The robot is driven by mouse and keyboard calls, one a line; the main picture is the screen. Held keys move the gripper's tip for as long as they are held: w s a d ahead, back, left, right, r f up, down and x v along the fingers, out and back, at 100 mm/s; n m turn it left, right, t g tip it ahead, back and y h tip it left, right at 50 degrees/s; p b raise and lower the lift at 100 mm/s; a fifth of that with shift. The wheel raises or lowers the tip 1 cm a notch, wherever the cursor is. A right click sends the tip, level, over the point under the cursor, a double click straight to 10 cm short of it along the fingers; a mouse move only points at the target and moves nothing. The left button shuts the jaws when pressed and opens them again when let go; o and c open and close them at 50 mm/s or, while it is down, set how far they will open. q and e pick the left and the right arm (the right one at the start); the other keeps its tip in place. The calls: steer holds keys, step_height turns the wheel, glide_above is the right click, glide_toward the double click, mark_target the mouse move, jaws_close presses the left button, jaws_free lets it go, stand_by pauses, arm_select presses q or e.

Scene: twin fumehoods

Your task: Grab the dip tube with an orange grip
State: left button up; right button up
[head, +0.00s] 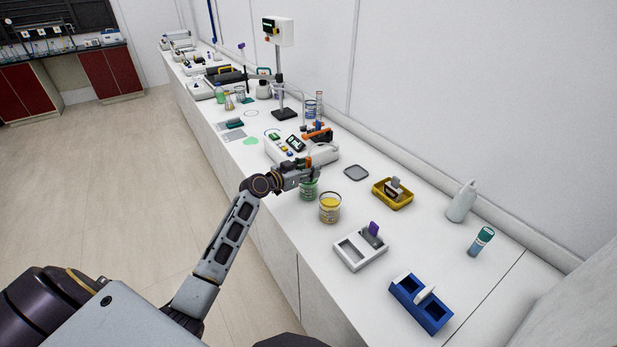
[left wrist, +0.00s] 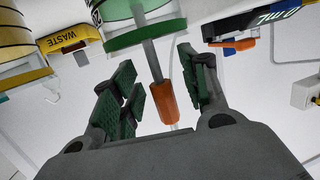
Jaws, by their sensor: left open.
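The dip tube has a grey shaft and an orange grip (left wrist: 164,103). In the left wrist view its shaft runs into a beaker with a green band (left wrist: 145,36), and the grip lies between my open fingers with a gap on both sides. My left gripper (left wrist: 157,72) has green pads and holds nothing. In the head view my left gripper (head: 312,172) is over the green beaker (head: 309,191) and mostly hides the tube. My right gripper is not in view.
A beaker of yellow liquid (head: 330,208) stands close by. A yellow tray (head: 392,194), a white holder (head: 360,250), a blue rack (head: 420,304) and a wash bottle (head: 462,202) stand nearer on the bench. A white device (head: 323,154) is just behind my gripper.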

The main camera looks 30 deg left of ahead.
arm_select(q)
jaws_close()
steer(key=shift+r, duration=0.15)
stand_by(0.4)
step_height(320, 180, up, 18)
steer(key=b, duration=0.1)
stand_by(0.6)
stand_by(0.3)
